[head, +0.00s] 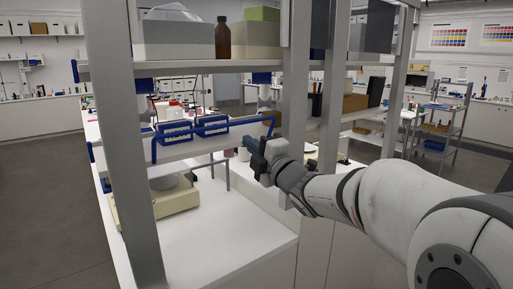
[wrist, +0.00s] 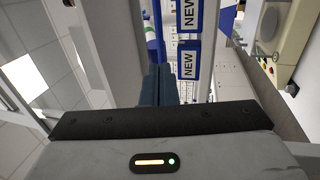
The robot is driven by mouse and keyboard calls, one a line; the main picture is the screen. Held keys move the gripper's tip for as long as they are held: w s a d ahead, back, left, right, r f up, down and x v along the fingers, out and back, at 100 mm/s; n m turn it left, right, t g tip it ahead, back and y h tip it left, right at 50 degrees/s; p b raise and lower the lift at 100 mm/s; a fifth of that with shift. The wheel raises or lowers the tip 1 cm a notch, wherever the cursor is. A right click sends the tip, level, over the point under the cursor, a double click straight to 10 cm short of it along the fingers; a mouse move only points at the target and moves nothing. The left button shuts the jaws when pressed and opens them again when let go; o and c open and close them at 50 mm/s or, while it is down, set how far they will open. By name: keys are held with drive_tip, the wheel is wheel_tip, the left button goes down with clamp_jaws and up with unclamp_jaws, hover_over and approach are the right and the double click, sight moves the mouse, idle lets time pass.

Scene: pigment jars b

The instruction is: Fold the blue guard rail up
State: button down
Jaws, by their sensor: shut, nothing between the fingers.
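The blue guard rail (head: 240,122) runs along the front of the middle shelf in the head view, with two blue-framed plates on it. Short blue legs show at its ends; its exact angle is hard to tell. In the wrist view the rail (wrist: 159,30) is a blue bar just beyond the fingers, beside plates reading "NEW" (wrist: 188,62). My gripper (head: 248,144) is shut and empty, close to the right part of the rail and slightly below its bar. Its fingertips (wrist: 158,72) point toward the rail; I cannot tell whether they touch it.
The shelf board (head: 205,143) sits between grey uprights (head: 125,150). A beige balance (head: 160,207) stands on the white bench below. A brown bottle (head: 222,38) and grey boxes stand on the upper shelf. The bench front (head: 235,240) is clear.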

sight(229, 125)
drive_tip(key=p+x, duration=0.2)
drive_tip(key=x, duration=0.5)
drive_tip(key=shift+w+a+r, duration=0.1)
drive_tip(key=shift+w+a, duration=0.05)
drive_tip(key=shift+a, duration=0.15)
drive_tip(key=shift+r, duration=0.1)
